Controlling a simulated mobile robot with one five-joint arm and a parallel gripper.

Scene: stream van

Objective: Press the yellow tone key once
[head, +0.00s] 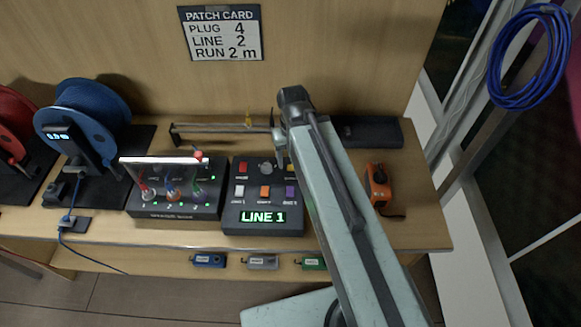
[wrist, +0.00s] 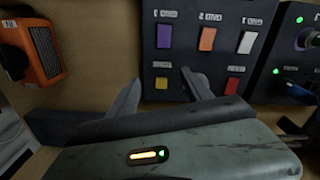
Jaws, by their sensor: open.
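The yellow key (head: 291,165) is on the dark control panel (head: 235,215), at its back right corner, partly hidden by my arm in the head view. In the wrist view the yellow key (wrist: 161,83) shows between my two fingertips. My gripper (wrist: 161,78) is open and empty, with its fingers pointing toward the panel. In the head view my gripper (head: 279,148) is at the panel's back edge. I cannot tell its height above the key, and no contact shows.
The display (head: 263,217) reads LINE 1. A patch box (head: 175,211) stands left; an orange device (head: 378,188) stands right.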

